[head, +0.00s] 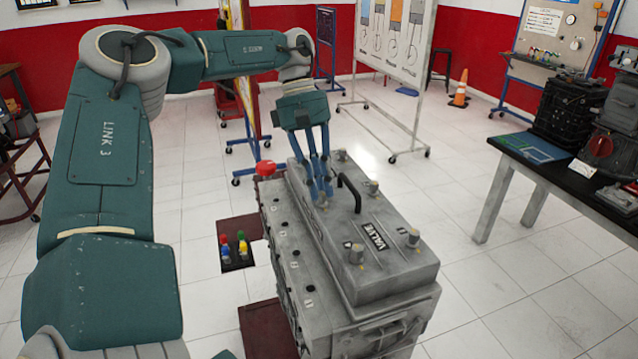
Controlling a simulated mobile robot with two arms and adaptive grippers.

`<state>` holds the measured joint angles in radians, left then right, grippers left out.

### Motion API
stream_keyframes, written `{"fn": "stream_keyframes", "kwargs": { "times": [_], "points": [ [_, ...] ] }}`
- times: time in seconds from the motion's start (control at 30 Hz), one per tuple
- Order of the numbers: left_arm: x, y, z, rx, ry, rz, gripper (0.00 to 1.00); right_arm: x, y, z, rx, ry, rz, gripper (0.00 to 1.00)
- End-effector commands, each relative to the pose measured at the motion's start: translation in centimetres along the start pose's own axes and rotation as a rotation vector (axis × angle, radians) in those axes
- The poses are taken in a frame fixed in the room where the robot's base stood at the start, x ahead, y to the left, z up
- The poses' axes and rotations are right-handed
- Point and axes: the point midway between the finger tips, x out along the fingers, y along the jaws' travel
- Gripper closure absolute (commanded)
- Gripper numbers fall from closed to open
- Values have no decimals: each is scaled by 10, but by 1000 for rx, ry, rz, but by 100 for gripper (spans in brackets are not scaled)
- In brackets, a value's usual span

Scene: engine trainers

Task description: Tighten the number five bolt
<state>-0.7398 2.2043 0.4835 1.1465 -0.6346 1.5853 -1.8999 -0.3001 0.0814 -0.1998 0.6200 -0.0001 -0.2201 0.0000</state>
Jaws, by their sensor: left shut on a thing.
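A grey engine trainer (370,290) with a cover marked VALVE stands in the middle of the head view. Several bolts stand up from the cover, among them one near the right edge (374,187), one at the front right (413,238), one at the front left (356,254) and one at the back (341,156). My left gripper (321,197) points down at the cover's left side, its blue fingers shut on a bolt there. The fingers mostly hide that bolt. I cannot read which bolt is number five. My right gripper is not in view.
A black handle (349,192) arches up from the cover, close to the right of my left gripper. A red knob (265,168) is at the engine's back left. A tray (238,262) with coloured pieces is left of the engine. A black table (560,166) stands right.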

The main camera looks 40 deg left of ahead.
Motion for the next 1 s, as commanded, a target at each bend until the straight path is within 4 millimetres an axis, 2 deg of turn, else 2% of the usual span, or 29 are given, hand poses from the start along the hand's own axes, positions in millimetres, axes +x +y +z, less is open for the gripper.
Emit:
{"fn": "stream_keyframes", "kwargs": {
  "times": [0.4, 1.0],
  "points": [
    [1, 1, 0, 203, 1, -89, 100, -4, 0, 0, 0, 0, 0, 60],
    [0, 1, 0, 244, 1, -105, 100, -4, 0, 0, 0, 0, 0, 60]
  ]
}}
